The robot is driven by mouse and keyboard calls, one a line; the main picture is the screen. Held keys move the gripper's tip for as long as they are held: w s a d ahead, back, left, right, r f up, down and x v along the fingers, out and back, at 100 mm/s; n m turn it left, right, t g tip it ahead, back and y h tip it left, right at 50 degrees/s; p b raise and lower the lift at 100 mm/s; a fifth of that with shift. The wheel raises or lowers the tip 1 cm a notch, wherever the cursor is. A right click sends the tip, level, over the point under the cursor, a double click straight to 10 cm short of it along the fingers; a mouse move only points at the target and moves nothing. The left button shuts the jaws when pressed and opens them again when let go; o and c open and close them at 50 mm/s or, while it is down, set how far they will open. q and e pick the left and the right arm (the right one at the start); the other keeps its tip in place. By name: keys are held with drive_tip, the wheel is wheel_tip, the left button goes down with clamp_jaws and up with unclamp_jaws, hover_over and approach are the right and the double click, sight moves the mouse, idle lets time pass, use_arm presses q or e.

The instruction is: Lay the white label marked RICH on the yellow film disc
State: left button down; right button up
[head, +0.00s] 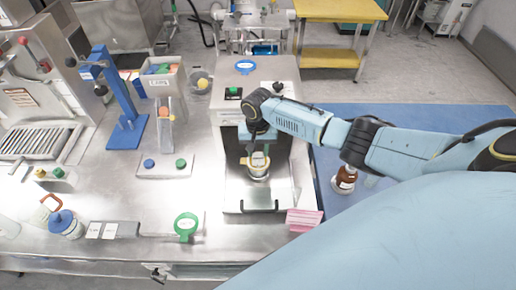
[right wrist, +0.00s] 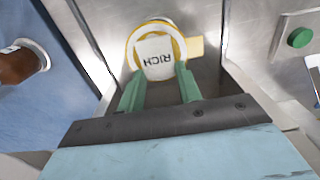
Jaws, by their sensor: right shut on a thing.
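The white label marked RICH (right wrist: 157,60) is between the fingertips of my right gripper (right wrist: 160,84), which is shut on its near edge. In the right wrist view the label overlaps a round container with a yellow rim, the yellow film disc (right wrist: 133,45); the label covers most of its middle. I cannot tell whether the label touches the disc. In the head view my right gripper (head: 258,148) reaches down into the bay of the grey machine, with the label (head: 258,159) just above the round container (head: 257,175). My left gripper is not in view.
The grey machine's side walls (head: 229,160) stand close on both sides of my right gripper. A pink pad (head: 303,219) lies by its front right corner. A green ring-shaped piece (head: 186,225) is at front left.

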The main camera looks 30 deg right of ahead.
drive_tip(key=shift+f, duration=0.35)
idle(0.3)
drive_tip(key=shift+p, duration=0.35)
idle(0.3)
drive_tip(key=o, duration=1.6)
drive_tip(key=shift+r+p, duration=0.3)
drive_tip(key=shift+r, duration=3.25)
